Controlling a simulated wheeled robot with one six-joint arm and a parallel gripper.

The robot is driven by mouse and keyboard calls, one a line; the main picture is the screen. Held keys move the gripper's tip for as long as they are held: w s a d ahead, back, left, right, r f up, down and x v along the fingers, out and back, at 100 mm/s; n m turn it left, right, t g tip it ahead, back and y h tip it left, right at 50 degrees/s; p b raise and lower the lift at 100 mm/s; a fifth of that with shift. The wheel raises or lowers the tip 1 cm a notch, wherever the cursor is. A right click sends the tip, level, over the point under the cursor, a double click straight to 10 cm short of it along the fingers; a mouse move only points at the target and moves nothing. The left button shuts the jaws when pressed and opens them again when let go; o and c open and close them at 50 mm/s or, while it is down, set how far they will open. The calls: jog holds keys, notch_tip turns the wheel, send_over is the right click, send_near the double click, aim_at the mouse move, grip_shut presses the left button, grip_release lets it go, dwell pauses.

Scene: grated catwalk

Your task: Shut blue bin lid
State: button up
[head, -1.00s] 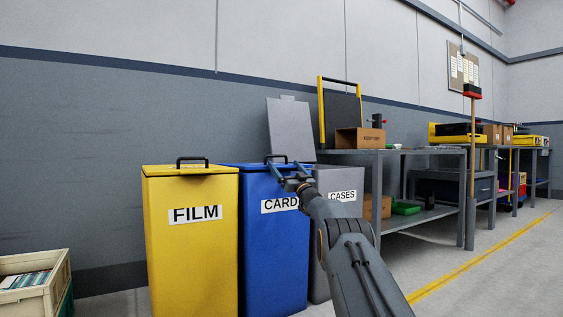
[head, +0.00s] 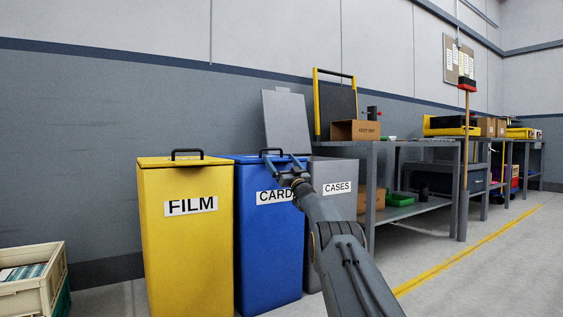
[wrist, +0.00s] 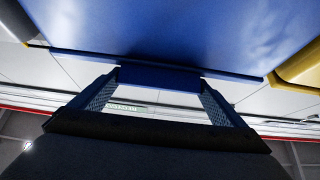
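The blue bin (head: 268,240), labelled CARD, stands between the yellow FILM bin (head: 187,245) and the grey CASES bin (head: 340,172). Its blue lid (head: 243,158) looks level or nearly level on top, with a dark handle (head: 270,151); a small gap cannot be ruled out. My gripper (head: 284,172) is at the lid's front right edge, covering part of the label. In the wrist view my gripper (wrist: 160,85) has its fingers apart, with a blue edge at their tips and a broad blue surface (wrist: 170,28) beyond. I cannot tell if they touch it.
The grey bin's lid (head: 286,120) stands open, upright near the wall. A workbench (head: 400,144) with boxes is to the right, a broom (head: 466,130) against it. A cream crate (head: 32,285) is at the lower left. The floor at right is clear.

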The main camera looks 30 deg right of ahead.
jog(key=shift+w+a+f+p, duration=0.1)
jog(key=shift+f+p, duration=0.05)
jog(key=shift+f, duration=0.35)
jog(key=shift+w+a+f+p, duration=0.1)
jog(key=shift+f+p, duration=0.05)
jog(key=shift+f, duration=0.3)
jog(key=s+p, duration=0.1)
jog(key=p, duration=0.1)
jog(key=shift+f+p, duration=0.3)
jog(key=s+d+f+p, duration=0.1)
jog(key=s+f+p, duration=0.1)
jog(key=s+p, duration=0.2)
jog(key=shift+s+p, duration=0.35)
jog(key=shift+s, duration=0.6)
